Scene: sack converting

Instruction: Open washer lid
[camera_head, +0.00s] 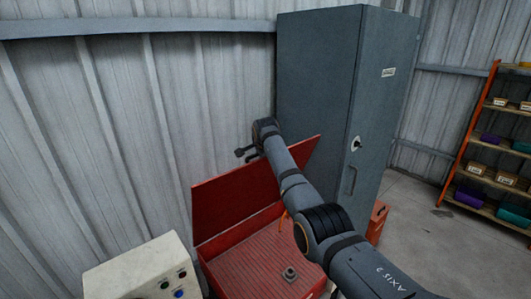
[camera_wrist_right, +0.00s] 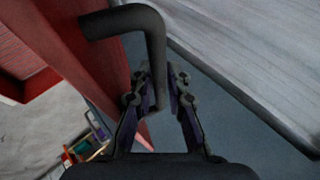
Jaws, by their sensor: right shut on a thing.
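The red washer (camera_head: 245,265) stands in the lower middle of the head view. Its red lid (camera_head: 222,205) is raised, tilted up along the wall side, and the ridged basin shows below it. A dark bent bar handle (camera_wrist_right: 152,32) is fixed to the red panel of the lid in the right wrist view. My right gripper (camera_wrist_right: 158,82) is shut on this handle, with a finger on each side of the bar. In the head view my right arm reaches across the basin to the lid's top edge. My left gripper is in neither view.
A tall grey cabinet (camera_head: 318,75) stands close behind the lid and my right arm. A cream control box (camera_head: 135,270) is at the lower left. A round fitting (camera_head: 290,274) sits in the basin. An orange shelf (camera_head: 490,150) is at right, with clear floor before it.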

